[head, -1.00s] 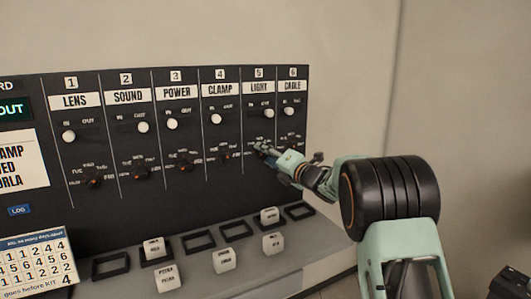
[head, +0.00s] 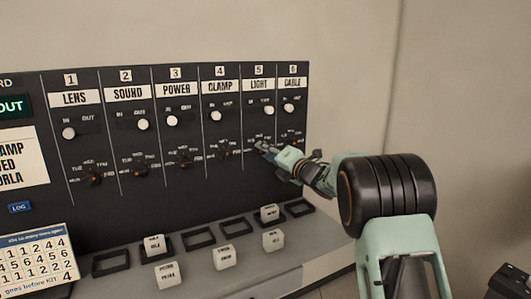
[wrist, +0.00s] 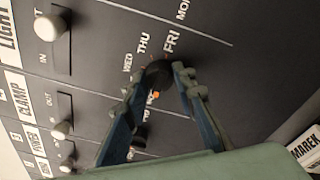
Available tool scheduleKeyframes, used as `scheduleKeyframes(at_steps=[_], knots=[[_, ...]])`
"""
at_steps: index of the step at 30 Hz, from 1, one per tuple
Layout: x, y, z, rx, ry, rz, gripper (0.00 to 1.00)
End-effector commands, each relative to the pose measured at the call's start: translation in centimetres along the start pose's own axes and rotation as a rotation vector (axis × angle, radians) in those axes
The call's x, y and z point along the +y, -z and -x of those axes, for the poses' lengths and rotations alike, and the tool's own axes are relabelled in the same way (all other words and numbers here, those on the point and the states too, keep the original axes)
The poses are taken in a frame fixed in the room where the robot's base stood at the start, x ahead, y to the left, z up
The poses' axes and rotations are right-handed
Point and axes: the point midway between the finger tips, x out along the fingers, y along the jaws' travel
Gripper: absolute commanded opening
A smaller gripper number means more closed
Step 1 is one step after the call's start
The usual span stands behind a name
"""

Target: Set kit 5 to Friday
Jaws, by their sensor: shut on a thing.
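My gripper (head: 264,149) is at the LIGHT column of the black panel, under number 5 (head: 259,71). In the wrist view its two fingers are shut on a dark round day knob (wrist: 158,76), one on each side. WED, THU and FRI are printed around the knob. An orange mark shows between the fingers just below it; I cannot tell which day the knob points to. In the head view my fingers hide most of this dial. The LIGHT white slider knob (head: 268,110) sits at the right of its slot, by OUT.
Neighbouring day dials sit close by, CLAMP (head: 224,154) at left and CABLE (head: 298,142) at right. White slider knobs line the row above. Below, a grey ledge (head: 310,252) carries white labelled blocks and black square frames. A number card (head: 38,258) stands at lower left.

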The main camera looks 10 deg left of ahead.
Motion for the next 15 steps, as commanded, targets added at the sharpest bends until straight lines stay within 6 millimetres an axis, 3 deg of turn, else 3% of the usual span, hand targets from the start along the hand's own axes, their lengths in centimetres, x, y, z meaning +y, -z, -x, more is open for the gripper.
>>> scheduleKeyframes(at_steps=[8, 15], knots=[[-0.23, 0.12, 0.03, -0.008, -0.011, -0.123, 0.01], [-0.39, 0.18, 0.04, -0.021, -0.029, -0.329, 0.01]])
